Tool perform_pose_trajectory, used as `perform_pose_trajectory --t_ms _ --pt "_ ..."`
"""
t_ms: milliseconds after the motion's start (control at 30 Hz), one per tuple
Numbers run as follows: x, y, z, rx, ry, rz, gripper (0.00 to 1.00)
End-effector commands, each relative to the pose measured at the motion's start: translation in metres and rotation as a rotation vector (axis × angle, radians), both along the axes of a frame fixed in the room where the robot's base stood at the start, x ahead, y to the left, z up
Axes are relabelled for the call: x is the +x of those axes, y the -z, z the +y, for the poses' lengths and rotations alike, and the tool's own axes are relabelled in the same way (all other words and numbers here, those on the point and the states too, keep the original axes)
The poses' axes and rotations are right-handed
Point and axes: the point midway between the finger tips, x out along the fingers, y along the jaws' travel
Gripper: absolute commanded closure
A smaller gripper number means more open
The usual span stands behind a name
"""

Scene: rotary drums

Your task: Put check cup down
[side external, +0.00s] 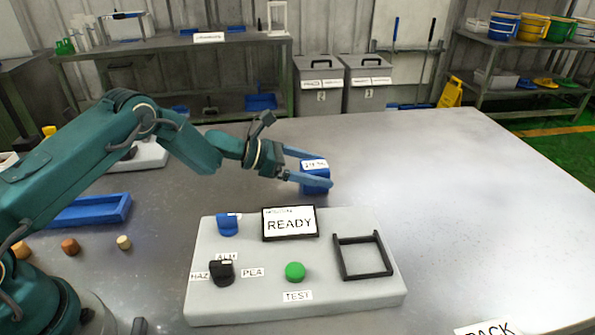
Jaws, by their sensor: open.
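A blue block-like cup with a white label (315,183), which looks like the check cup, stands on the grey table just behind the panel. The label is too small to read surely. My gripper (312,170) reaches in from the left with its blue fingers open, one behind and one in front of the cup. I cannot tell whether either finger touches it. The near finger hides part of the cup's lower left side.
A grey panel (240,295) holds a READY screen (290,224), black knob (222,272), green button (295,272), blue piece (228,224) and raised black square frame (363,275). A blue tray (92,211) lies left. The table's right side is clear.

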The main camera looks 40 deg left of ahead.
Motion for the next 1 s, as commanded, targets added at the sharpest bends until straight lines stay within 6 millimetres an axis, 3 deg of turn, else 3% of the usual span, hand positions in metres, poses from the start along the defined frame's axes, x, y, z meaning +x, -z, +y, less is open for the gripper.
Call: perform_pose_trajectory --t_ms 267,700,867,1000 --pt "-0.019 -0.013 0.020 0.000 -0.004 0.001 0.00" --pt "-0.070 -0.043 0.072 0.000 -0.004 -0.001 0.00" --pt "-0.078 -0.049 0.076 0.007 0.009 -0.005 0.00" --pt "-0.091 -0.070 0.057 0.085 0.124 -0.057 0.00"
